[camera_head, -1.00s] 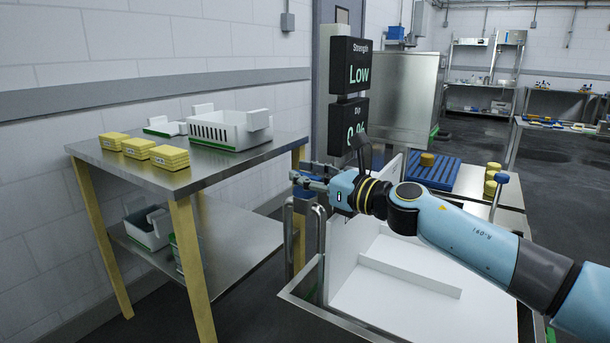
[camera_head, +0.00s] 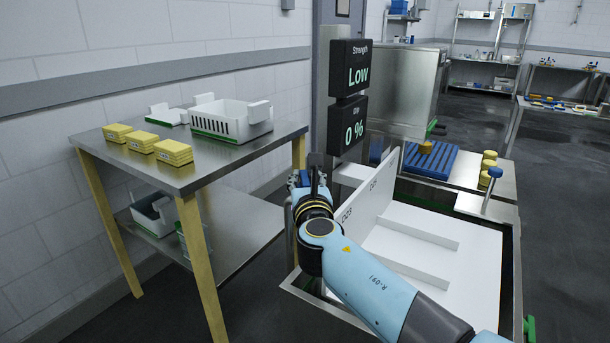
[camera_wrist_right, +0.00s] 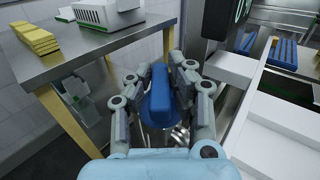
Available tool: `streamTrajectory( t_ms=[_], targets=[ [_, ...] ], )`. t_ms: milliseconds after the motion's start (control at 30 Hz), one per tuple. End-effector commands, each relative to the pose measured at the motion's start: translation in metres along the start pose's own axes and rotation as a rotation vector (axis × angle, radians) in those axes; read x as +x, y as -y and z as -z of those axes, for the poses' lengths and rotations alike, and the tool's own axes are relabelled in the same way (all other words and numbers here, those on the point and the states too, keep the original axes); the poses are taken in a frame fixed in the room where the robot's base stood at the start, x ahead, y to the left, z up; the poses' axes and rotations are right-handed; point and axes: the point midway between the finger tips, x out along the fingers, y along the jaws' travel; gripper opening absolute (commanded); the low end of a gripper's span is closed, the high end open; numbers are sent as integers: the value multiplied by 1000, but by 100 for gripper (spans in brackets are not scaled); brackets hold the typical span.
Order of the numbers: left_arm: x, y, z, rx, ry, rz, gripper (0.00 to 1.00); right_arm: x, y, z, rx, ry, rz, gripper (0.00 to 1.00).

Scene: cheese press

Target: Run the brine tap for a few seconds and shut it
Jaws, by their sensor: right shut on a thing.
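The blue brine tap handle (camera_wrist_right: 160,92) stands between the fingers of my right gripper (camera_wrist_right: 157,72) in the right wrist view. The fingers are shut on it from both sides. In the head view my right gripper (camera_head: 311,178) points away from me beside the metal tank's left edge and largely hides the handle. The tap's spout and any flow are hidden behind my gripper and arm. A black display post reads Strength "Low" (camera_head: 350,68) and Dip "0 %" (camera_head: 347,126). My left gripper is not in view.
A steel-topped table (camera_head: 205,165) at left carries yellow blocks (camera_head: 173,152) and a white crate (camera_head: 231,119). The metal tank (camera_head: 508,262) with white panels lies under and right of my arm. A blue slatted rack (camera_head: 432,161) sits beyond it. Floor at far right is clear.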

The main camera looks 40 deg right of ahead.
Motion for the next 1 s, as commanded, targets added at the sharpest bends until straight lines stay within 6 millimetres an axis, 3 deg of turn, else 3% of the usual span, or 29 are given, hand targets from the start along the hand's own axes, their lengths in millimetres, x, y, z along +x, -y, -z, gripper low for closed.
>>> streamTrajectory(
  t_ms=[500,1000],
  targets=[
    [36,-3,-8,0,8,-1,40,2,-1,2,2,2,461,0],
    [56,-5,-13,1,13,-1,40,1,0,0,1,2,677,0]
  ],
)
